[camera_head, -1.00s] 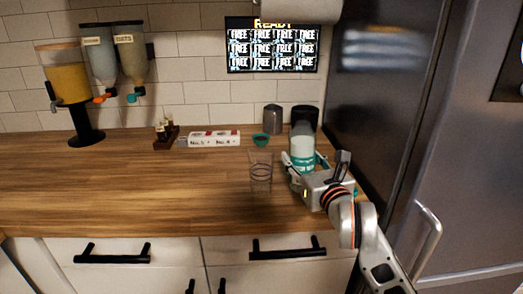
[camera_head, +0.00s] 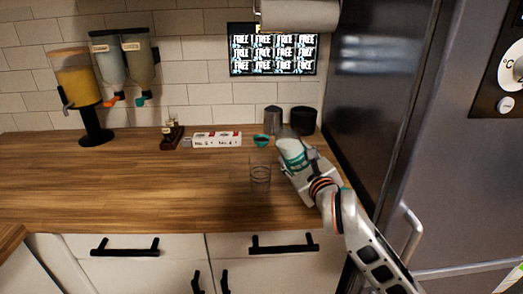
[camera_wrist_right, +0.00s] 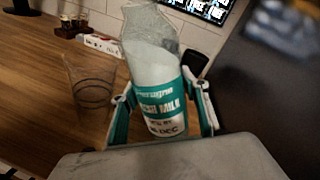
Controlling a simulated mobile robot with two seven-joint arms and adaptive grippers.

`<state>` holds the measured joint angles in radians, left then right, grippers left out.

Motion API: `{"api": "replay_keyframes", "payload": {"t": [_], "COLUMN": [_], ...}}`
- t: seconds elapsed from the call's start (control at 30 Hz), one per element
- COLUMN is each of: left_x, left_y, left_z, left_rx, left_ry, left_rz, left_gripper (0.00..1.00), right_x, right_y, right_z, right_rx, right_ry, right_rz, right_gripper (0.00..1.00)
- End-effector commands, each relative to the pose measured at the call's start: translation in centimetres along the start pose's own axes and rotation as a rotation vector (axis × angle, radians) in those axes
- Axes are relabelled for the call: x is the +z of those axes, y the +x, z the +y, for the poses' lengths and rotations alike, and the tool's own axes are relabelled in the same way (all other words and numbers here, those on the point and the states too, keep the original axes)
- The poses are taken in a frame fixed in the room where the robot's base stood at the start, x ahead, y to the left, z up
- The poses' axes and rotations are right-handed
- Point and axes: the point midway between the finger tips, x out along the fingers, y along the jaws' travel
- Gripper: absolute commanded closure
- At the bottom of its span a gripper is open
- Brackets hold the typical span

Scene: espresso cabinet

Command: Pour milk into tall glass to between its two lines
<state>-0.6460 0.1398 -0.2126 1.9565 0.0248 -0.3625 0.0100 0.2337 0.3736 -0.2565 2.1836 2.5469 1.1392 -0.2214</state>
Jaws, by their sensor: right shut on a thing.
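The tall glass (camera_head: 260,176) stands upright on the wooden counter and looks empty. Dark ring lines show on its wall, and it shows again at the left of the right wrist view (camera_wrist_right: 88,88). My right gripper (camera_head: 294,163) is shut on the milk bottle (camera_head: 291,150), just right of the glass. The bottle is clear with white milk and a teal label, and its label faces the right wrist camera (camera_wrist_right: 160,100). In the head view the bottle's top tilts left toward the glass. No milk stream shows. My left gripper is not in view.
Dispensers (camera_head: 97,90) stand at the far left. The fridge (camera_head: 400,120) bounds the right. The counter's left-middle is clear.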

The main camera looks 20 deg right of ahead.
Motion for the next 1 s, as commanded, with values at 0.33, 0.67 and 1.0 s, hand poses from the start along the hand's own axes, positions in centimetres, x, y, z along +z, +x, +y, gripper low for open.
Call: {"api": "replay_keyframes", "payload": {"t": [0.33,0.67,1.0], "left_x": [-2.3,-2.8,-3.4], "left_y": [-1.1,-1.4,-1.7], "left_z": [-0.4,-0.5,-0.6], "left_rx": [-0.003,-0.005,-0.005], "left_ry": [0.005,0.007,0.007], "left_rz": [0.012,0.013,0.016], "left_gripper": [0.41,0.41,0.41], "right_x": [1.1,1.3,1.5], "right_y": [0.0,-0.1,-0.1], "right_z": [-0.3,-0.5,-0.7], "right_rx": [-0.002,-0.002,-0.002], "right_ry": [-0.125,-0.159,-0.196], "right_rz": [0.022,0.028,0.036], "right_gripper": [0.91,0.91,0.91]}}
